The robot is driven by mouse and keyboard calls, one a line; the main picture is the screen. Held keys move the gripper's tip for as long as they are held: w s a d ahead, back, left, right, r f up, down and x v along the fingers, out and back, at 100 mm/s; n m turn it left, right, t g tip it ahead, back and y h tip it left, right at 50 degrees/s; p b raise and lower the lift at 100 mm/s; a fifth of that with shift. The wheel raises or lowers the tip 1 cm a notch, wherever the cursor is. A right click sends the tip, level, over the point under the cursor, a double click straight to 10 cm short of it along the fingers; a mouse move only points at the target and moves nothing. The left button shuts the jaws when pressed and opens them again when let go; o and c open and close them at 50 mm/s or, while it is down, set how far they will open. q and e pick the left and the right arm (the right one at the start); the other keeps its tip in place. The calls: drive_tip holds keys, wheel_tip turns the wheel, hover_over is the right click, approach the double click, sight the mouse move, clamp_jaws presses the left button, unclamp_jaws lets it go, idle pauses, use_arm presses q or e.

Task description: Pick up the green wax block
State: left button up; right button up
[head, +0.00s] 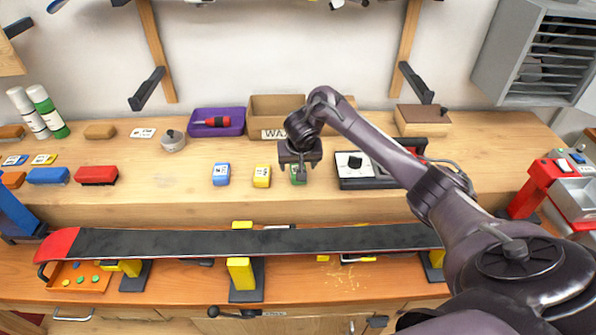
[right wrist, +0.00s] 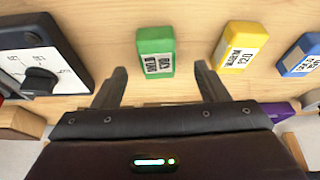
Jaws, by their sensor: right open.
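The green wax block (right wrist: 155,52) lies on the wooden bench with a white label on its top. In the right wrist view it sits just ahead of and between the two fingers of my right gripper (right wrist: 155,85), which is open and empty. In the head view the green block (head: 298,174) is partly hidden under my right gripper (head: 299,166), which hangs above it. My left gripper is not in view.
A yellow block (head: 262,176) and a blue block (head: 221,174) stand left of the green one. A dial unit (head: 355,170) is close on the right. A cardboard box (head: 275,112) stands behind. A ski (head: 180,243) lies across clamps in front.

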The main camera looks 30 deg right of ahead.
sight(294, 168)
drive_tip(key=x, duration=0.4)
drive_tip(key=shift+w+d, duration=0.2)
drive_tip(key=shift+d, duration=0.1)
drive_tip(key=shift+w+d+f, duration=0.1)
drive_tip(key=shift+w+f, duration=0.1)
drive_tip(key=shift+f, duration=0.3)
drive_tip(key=c, duration=1.1)
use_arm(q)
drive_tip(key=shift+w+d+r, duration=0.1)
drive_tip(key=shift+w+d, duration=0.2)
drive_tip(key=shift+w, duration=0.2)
use_arm(e)
drive_tip(key=shift+r, duration=0.15)
